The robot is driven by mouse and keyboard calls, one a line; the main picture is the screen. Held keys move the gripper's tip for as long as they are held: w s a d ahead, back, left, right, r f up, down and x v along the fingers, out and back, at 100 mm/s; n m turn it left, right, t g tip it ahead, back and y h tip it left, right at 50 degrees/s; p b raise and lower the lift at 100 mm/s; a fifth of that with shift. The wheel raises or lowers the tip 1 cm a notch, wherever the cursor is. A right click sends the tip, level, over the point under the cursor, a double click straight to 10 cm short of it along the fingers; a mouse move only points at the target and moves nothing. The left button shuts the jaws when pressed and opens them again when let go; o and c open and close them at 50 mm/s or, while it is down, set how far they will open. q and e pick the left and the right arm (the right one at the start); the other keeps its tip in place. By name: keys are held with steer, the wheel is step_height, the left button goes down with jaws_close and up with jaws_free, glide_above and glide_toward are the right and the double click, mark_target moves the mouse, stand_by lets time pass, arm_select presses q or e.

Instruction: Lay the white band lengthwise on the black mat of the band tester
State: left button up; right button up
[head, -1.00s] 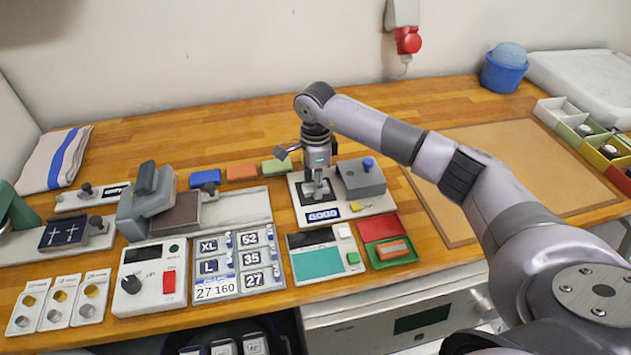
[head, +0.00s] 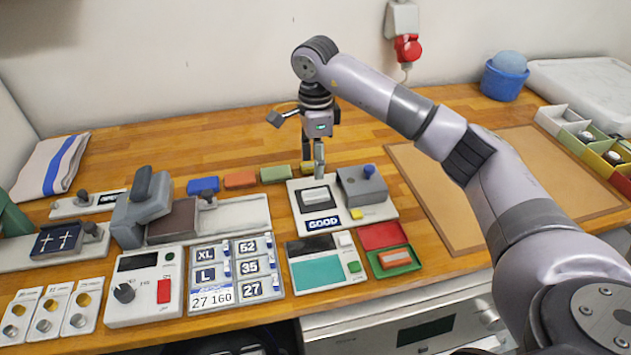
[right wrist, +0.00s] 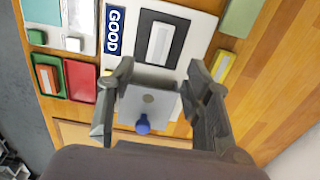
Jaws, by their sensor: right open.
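The band tester (head: 385,214) is a white base with a grey block, a blue knob and a sign reading GOOD. The white band (head: 315,195) lies on its black mat (head: 305,208). In the right wrist view, the white band (right wrist: 158,42) runs along the long side of the black mat (right wrist: 177,36), inside its edges. My right gripper (head: 313,168) is above the tester, apart from the band. In the wrist view its fingers (right wrist: 160,70) are spread with nothing between them. My left gripper is not in view.
Blue (head: 203,185), orange (head: 240,179) and olive (head: 275,174) bands lie behind the testers. A yellow band (right wrist: 222,65) lies behind the band tester. A red and green case (head: 385,236) is in front at right. A brown board (head: 500,185) gives free room to the right.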

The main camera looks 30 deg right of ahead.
steer(key=shift+r, duration=1.5)
